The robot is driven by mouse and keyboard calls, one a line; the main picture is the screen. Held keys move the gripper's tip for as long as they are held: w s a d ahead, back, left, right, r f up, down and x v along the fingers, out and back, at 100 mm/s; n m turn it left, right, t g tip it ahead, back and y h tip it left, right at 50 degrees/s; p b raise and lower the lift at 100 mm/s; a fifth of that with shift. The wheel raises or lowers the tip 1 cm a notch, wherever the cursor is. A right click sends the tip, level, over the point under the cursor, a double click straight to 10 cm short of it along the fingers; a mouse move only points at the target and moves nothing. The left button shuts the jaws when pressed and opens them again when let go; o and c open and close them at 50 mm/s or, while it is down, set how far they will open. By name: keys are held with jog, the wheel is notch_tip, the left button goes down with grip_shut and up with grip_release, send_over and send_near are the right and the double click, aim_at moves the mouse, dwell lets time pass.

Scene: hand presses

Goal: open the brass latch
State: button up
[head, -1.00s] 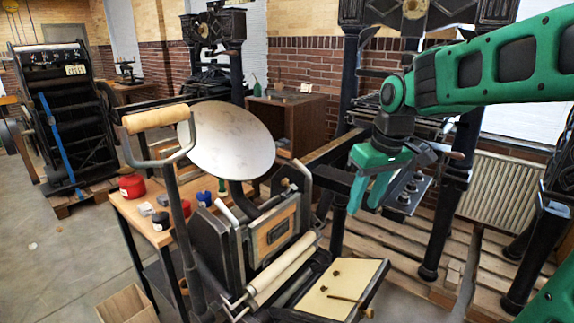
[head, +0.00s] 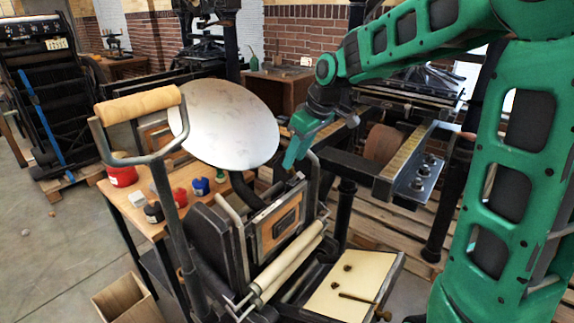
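The small hand press with the round grey metal disc (head: 228,124) stands in front of me. A wooden block with a dark centre sits in a frame (head: 280,228) below the disc. A small brass-coloured piece (head: 298,178) shows at the frame's top edge; it may be the latch, but it is too small to be sure. My green gripper (head: 290,163) points down just above this piece, right of the disc. I cannot tell if they touch. The fingers overlap in this view, so their opening is hidden.
A lever with a wooden grip (head: 138,104) rises at the left. A bench (head: 140,222) holds red, blue and dark ink pots. Cream rollers (head: 288,265) lie below the frame. A larger press bed (head: 405,165) stands to the right behind my gripper.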

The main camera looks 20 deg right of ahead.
aim_at(293, 167)
jog(key=shift+x, duration=1.7)
grip_shut()
jog(key=shift+w+a+g+h, duration=0.25)
jog(key=shift+w+g+h, duration=0.1)
jog(key=shift+g, duration=0.15)
jog(key=shift+w+a+f+g+h, duration=0.1)
jog(key=shift+w+a+g+h, duration=0.15)
jog(key=shift+g+h, duration=0.4)
jog(key=shift+w+a+f+g+h, duration=0.1)
jog(key=shift+w+g+h, duration=0.25)
jog(key=shift+g, duration=0.5)
grip_release()
